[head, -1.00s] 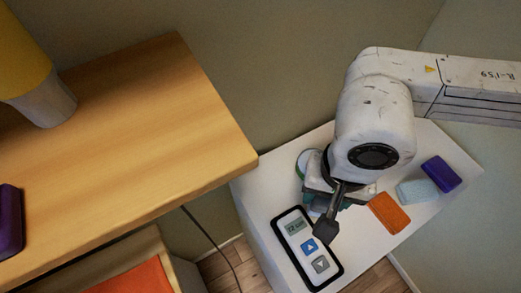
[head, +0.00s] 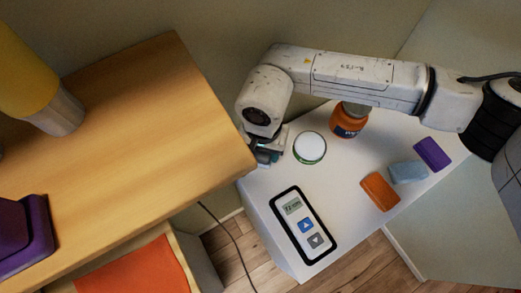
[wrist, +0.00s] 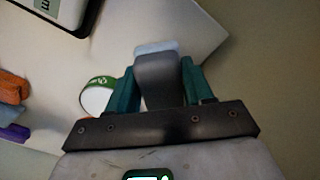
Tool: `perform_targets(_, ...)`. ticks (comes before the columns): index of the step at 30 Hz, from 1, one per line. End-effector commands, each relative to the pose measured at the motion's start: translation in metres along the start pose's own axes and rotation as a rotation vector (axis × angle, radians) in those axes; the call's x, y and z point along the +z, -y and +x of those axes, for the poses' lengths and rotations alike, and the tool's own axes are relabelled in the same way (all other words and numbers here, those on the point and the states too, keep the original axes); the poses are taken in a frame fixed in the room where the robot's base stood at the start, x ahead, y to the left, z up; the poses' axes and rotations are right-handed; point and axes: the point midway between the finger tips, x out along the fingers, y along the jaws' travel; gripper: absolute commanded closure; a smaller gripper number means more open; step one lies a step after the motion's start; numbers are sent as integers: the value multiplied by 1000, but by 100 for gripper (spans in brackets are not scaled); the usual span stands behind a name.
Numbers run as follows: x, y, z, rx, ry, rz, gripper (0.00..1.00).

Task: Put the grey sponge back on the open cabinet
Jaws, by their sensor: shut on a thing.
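My gripper (head: 266,158) is at the left back of the white cabinet top (head: 340,200), near the wooden top's right corner. In the wrist view, its teal fingers (wrist: 160,85) are shut on a dark grey piece with a pale end, taken as the grey sponge (wrist: 158,72). Its full shape is hidden by the fingers, and in the head view it is mostly covered by the gripper. The wooden cabinet (head: 130,110) stands at left, with an open front (head: 200,262) below its top.
On the white top are a white-lidded round tin (head: 310,147), an orange jar (head: 348,121), a controller (head: 303,225), and orange (head: 380,191), light blue (head: 408,172) and purple (head: 432,154) blocks. A yellow cup (head: 30,75) and purple item (head: 35,225) stand on the wooden top.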

Motion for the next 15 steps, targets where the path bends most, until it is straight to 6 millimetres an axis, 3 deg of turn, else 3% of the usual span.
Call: perform_targets(15,-4,7,40,-1,-1,1,78)
